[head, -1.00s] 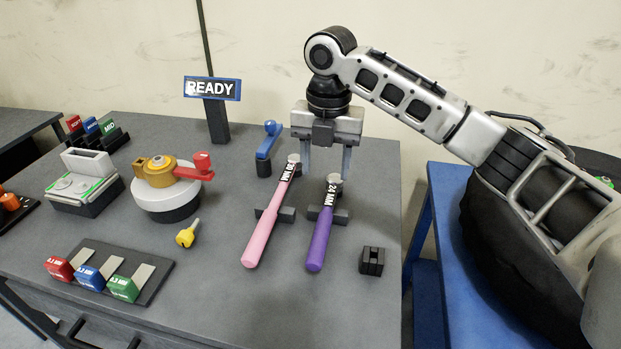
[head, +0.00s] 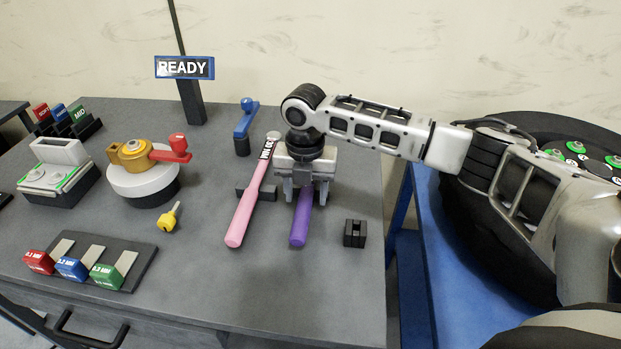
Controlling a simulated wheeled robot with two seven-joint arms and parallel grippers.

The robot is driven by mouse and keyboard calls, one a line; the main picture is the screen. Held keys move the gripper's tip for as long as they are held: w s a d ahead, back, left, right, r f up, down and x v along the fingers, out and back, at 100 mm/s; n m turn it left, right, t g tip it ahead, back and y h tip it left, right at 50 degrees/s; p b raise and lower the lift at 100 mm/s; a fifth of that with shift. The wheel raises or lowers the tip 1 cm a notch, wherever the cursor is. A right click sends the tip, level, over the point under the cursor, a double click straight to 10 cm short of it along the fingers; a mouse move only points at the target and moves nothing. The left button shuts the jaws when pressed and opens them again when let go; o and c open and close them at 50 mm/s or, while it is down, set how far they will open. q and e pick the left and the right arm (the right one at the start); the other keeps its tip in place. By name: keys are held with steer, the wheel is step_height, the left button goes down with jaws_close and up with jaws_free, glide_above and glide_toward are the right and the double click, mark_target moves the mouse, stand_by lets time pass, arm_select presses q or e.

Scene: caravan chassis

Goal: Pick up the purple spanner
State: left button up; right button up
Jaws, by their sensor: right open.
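The purple spanner (head: 301,219) lies on the grey workbench, its handle toward the front edge. Its upper part and its cradle are hidden behind my right gripper. My right gripper (head: 306,196) is open and points down over the spanner, with one finger on each side of the purple shaft. I cannot tell whether the fingers touch it. My left gripper is not in view.
A pink spanner (head: 246,206) rests on its cradle just left of the purple one. A small black block (head: 355,233) stands to the right. A blue lever (head: 244,124) and a READY sign (head: 185,67) stand behind. The front right of the bench is clear.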

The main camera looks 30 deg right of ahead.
step_height(320, 180, down, 2)
steer(key=shift+f, duration=0.1)
steer(key=c, duration=1)
steer(key=shift+w, duration=0.1)
jaws_close()
steer(key=shift+r, duration=0.2)
